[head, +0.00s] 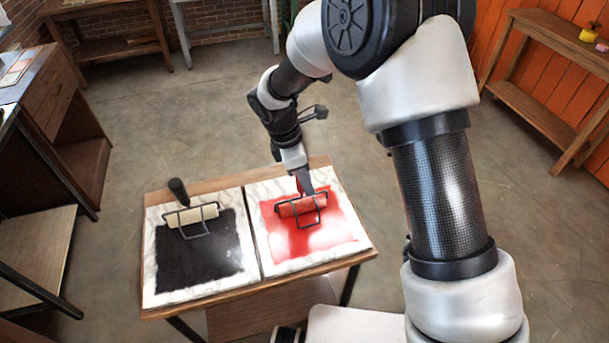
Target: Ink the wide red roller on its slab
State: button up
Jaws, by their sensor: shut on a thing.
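The wide red roller (302,206) is at the upper part of the red-inked slab (345,250), over the red ink patch (288,243). Its dark wire frame lies toward the near side of the roller. My gripper (303,186) comes down from behind and is shut on the roller's handle, which is mostly hidden; a bit of red shows beside the fingers. The roller looks to be on or just above the ink; I cannot tell which. The ink patch has pale, shiny areas below the roller.
A second slab (151,290) with black ink lies to the left on the same small table (240,304). A cream roller (190,216) with a black handle rests on it. A dark-topped cabinet stands at far left and a wooden bench (548,122) at right. Open floor surrounds the table.

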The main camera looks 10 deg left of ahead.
jog(key=s+d, duration=0.4)
jog(key=s, duration=0.6)
jog(key=shift+d+b, duration=0.3)
jog(key=shift+d, duration=0.1)
dwell(0.6)
jog(key=shift+r, duration=0.15)
notch_tip(320, 180, up, 5)
jog(key=p, duration=0.4)
dwell(0.7)
